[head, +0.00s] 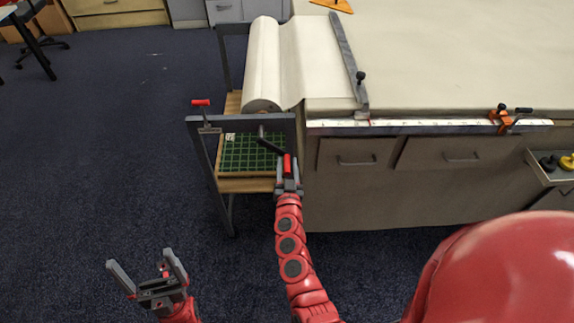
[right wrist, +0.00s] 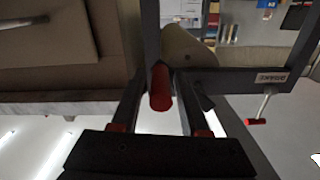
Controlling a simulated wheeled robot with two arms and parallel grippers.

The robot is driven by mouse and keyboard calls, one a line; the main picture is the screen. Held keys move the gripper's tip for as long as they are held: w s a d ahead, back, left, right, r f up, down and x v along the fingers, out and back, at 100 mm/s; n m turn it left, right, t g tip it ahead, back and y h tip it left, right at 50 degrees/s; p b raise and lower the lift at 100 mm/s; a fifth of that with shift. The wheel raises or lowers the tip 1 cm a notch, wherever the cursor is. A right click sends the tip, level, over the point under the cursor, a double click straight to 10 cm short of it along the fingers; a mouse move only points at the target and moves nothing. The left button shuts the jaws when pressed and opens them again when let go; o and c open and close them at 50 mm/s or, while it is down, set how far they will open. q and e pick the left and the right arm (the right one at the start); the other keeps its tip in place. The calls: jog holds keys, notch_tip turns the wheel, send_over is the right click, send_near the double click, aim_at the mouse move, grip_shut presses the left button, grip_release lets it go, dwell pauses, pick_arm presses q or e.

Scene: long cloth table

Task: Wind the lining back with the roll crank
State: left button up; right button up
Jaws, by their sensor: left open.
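The cream lining roll (head: 262,65) lies in a grey metal frame at the table's left end, and its sheet runs onto the table. The roll crank's dark arm (head: 271,146) slopes down right from the frame's near bar to its red handle (head: 287,164). My right gripper (head: 288,178) is at this handle. In the right wrist view the red handle (right wrist: 160,88) sits between the two fingers (right wrist: 163,100); whether both press on it is unclear. My left gripper (head: 147,268) is open and empty, low over the floor at the left.
A smaller red-handled lever (head: 201,103) stands at the frame's left corner. A green gridded mat (head: 248,153) lies on the shelf under the roll. A grey bar (head: 347,55) lies across the sheet. A ruler (head: 420,126) and orange clamp (head: 503,122) line the table's front edge.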

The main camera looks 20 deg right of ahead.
grip_shut()
dwell(1.2)
